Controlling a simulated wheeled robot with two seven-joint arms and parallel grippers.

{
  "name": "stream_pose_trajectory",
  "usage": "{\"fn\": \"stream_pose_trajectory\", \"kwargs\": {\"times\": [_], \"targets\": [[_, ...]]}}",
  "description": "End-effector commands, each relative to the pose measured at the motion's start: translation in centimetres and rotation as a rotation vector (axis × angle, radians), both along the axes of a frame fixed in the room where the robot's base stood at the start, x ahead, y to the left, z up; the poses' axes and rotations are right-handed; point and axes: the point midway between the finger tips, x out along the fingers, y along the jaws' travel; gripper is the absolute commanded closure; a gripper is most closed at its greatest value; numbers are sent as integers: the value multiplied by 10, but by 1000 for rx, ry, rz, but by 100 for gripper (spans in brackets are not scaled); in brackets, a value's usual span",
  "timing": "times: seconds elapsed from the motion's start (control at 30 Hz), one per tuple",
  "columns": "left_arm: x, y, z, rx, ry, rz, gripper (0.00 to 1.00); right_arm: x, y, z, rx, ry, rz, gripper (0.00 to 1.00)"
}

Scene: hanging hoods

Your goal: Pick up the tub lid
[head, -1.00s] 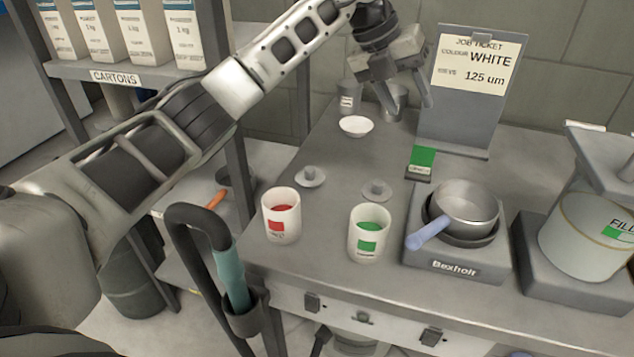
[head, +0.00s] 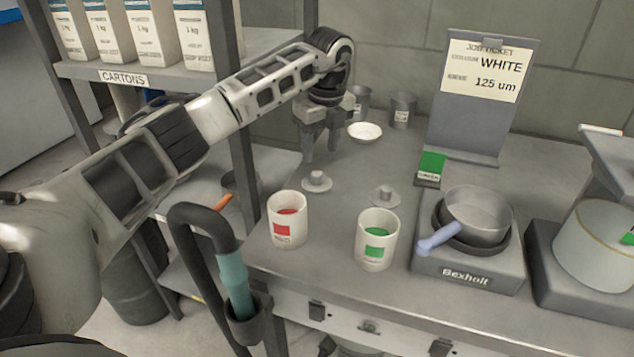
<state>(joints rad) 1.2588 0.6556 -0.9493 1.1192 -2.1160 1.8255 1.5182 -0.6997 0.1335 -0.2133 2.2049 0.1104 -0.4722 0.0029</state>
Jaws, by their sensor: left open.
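Two small grey round lids with knobs lie on the bench in the head view: the left lid (head: 317,184) behind the red-marked tub (head: 287,222), the right lid (head: 385,197) behind the green-marked tub (head: 376,242). Both tubs are white and uncovered, with red and green contents. My left gripper (head: 321,156) points down with its fingers apart and empty. In the picture its fingertips are just above the left lid; the exact height gap is hard to tell. My right gripper is out of view.
A white dish (head: 365,132) and grey cups (head: 403,110) stand behind the lids. A job ticket stand (head: 466,130) is at the back. A scale (head: 468,268) with a blue-handled pan (head: 476,213) is on the right. A teal-handled tool (head: 233,281) hangs at the front edge.

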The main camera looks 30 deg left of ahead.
Motion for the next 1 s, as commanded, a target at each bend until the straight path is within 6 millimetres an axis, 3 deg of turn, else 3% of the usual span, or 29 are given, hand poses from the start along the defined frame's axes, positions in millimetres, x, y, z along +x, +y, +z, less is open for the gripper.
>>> {"fn": "stream_pose_trajectory", "kwargs": {"times": [0.23,0.5,0.8,1.0], "targets": [[-1,2,-19,0,1,-1,53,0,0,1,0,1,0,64],[-4,5,-56,-1,0,-1,53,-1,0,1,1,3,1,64],[-4,6,-62,0,-1,-2,53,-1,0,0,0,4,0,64],[-4,5,-61,0,-1,-2,100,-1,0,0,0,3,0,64]]}}
